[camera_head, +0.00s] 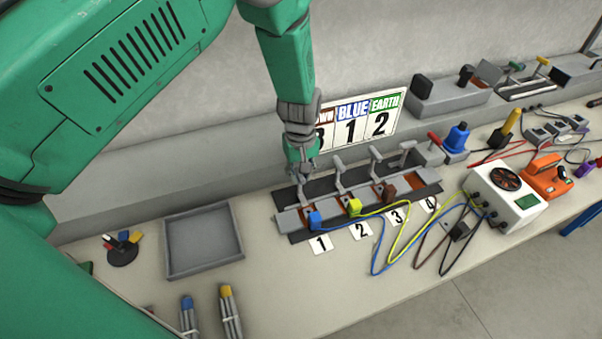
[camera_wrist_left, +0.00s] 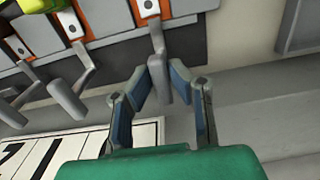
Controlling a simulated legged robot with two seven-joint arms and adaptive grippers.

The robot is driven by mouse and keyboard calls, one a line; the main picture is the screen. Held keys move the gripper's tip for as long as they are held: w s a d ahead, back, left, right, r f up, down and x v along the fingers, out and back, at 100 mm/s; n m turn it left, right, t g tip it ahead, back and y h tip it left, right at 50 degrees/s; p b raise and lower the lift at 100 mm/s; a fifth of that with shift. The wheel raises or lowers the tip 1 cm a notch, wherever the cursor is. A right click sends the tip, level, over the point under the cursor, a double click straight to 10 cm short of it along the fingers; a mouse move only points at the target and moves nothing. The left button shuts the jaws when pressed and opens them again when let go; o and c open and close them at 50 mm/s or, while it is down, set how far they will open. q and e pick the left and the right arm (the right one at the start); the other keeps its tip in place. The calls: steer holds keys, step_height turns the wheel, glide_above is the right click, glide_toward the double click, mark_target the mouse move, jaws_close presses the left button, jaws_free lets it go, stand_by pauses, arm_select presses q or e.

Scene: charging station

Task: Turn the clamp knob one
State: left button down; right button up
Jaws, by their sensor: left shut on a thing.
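The clamp block (camera_head: 292,222) lies along the back of the bench, with grey lever-like knobs and number cards 1 to 4 in front. My left gripper (camera_head: 302,168) reaches down from above at clamp knob one, the leftmost, and mostly hides it. In the left wrist view, my left gripper (camera_wrist_left: 165,88) has its fingers on both sides of the grey handle of clamp knob one (camera_wrist_left: 157,45), shut on it. Knob two (camera_head: 339,172), knob three (camera_head: 375,165) and knob four (camera_head: 406,153) stand free to its right. My right gripper is not in view.
A blue plug (camera_head: 314,220), a yellow plug (camera_head: 354,207) and a brown plug (camera_head: 389,192) sit at the block. Their cables run right to a white device (camera_head: 512,205). A sign (camera_head: 365,118) stands behind. An empty grey tray (camera_head: 203,240) lies left.

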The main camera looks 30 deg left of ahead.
arm_select(q)
steer(key=shift+w+a+r, duration=0.1)
steer(key=shift+w+r, duration=0.15)
steer(key=shift+w, duration=0.2)
steer(key=c, duration=1.5)
jaws_free()
steer(key=shift+c, duration=0.2)
steer(key=shift+s+f, duration=0.1)
steer(key=shift+f, duration=0.05)
step_height(320, 180, up, 12)
steer(key=shift+f, duration=0.15)
